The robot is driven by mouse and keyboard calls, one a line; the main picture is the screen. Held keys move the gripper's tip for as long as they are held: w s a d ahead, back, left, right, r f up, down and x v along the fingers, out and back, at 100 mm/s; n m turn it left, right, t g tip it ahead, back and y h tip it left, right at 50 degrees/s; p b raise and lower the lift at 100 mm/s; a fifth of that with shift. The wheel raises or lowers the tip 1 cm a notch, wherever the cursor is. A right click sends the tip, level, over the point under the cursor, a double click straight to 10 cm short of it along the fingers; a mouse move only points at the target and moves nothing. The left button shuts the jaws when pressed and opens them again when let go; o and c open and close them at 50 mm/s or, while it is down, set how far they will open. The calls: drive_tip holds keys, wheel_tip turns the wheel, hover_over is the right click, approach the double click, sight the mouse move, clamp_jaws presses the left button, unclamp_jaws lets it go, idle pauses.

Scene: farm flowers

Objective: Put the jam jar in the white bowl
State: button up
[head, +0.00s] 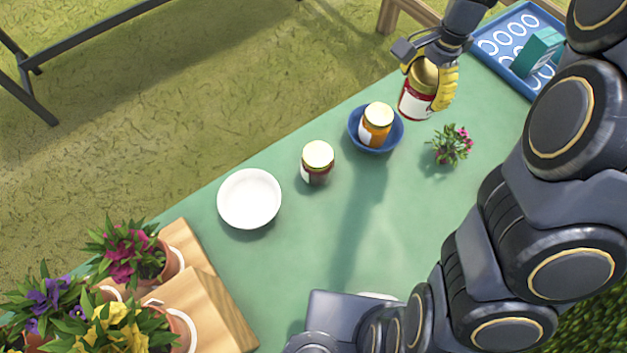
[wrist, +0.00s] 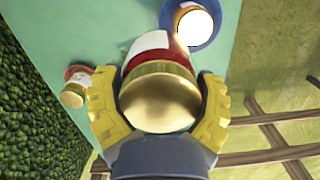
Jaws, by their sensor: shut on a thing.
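My gripper (head: 430,85) has yellow fingers shut around a jar (head: 414,105) with a gold lid, red contents and a white label. It holds this jar tilted, near the blue bowl at the upper right of the head view. In the wrist view the gold lid (wrist: 158,100) sits between both fingers. The white bowl (head: 249,198) stands empty on the green table, well to the left of my gripper. Another jar (head: 317,164), dark red with a pale lid, stands between the white bowl and the blue bowl.
A blue bowl (head: 359,141) holds an orange jar (head: 375,126). A small flowering plant (head: 452,146) stands right of it. A blue tray (head: 499,64) with a teal box (head: 536,52) lies upper right. Potted flowers (head: 125,255) stand lower left. A small jar-like thing (wrist: 73,94) shows in the wrist view.

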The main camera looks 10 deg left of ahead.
drive_tip(key=s+a+n, duration=0.2)
drive_tip(key=a+n, duration=0.2)
drive_tip(key=a, duration=0.4)
drive_tip(key=s+a+n, duration=0.3)
drive_tip(key=a, duration=0.5)
drive_tip(key=n+h, duration=0.2)
drive_tip(key=n, duration=0.6)
hover_over(253, 207)
wheel_tip(253, 207, down, 13)
drive_tip(key=shift+w+f, duration=0.1)
drive_tip(key=shift+f, duration=1.95)
drive_tip(key=shift+f, duration=0.15)
drive_tip(key=o, duration=1)
drive_tip(key=shift+o, duration=0.2)
